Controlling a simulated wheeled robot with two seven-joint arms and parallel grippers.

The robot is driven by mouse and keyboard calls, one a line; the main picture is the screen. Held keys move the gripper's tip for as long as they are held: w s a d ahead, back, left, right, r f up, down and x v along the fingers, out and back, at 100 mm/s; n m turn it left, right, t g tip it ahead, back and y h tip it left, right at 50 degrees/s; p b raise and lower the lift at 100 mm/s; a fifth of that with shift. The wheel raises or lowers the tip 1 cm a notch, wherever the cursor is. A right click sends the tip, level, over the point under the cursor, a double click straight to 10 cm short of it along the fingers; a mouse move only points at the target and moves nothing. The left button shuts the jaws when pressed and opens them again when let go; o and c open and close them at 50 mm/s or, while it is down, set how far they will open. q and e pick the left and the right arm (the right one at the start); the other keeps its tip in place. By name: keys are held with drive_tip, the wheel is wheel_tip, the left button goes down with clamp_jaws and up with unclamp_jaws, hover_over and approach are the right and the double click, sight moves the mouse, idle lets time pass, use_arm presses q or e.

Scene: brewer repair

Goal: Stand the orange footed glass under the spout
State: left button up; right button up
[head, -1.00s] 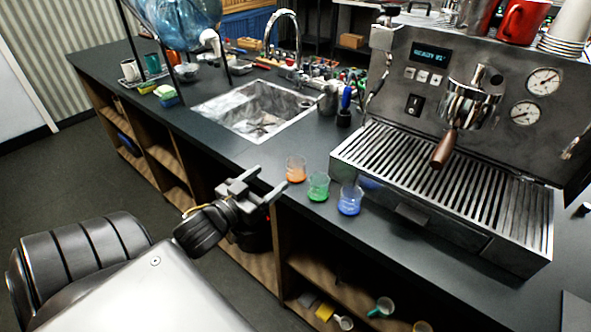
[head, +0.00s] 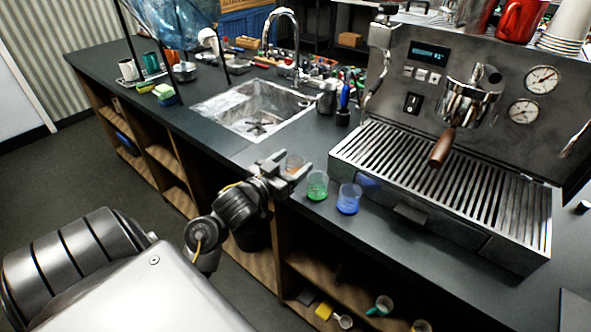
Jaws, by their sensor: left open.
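The orange footed glass (head: 294,162) stands on the dark counter near its front edge, left of the green glass (head: 317,185) and the blue glass (head: 348,199). My left gripper (head: 291,170) is open at the orange glass, with its fingers around or just in front of it; I cannot tell whether they touch it. The gripper hides the lower part of the glass. The espresso machine (head: 400,100) stands at the right, with a wooden-handled portafilter (head: 440,149) at its spout above the slatted drip tray (head: 412,186). My right gripper is not in view.
The green and blue glasses stand close to the right of my left gripper. The sink (head: 252,112) lies behind it, and a blue-handled tool (head: 344,97) stands beside the machine. The drip tray is clear. Cups stand on top of the machine.

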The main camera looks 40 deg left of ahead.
use_arm(q)
drive_tip(key=shift+w, duration=0.8)
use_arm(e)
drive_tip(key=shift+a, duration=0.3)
use_arm(q)
drive_tip(key=shift+c, duration=0.3)
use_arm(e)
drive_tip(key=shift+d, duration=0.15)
use_arm(q)
drive_tip(key=c, duration=1.1)
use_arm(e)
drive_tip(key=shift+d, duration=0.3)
use_arm(q)
drive_tip(key=shift+r, duration=0.15)
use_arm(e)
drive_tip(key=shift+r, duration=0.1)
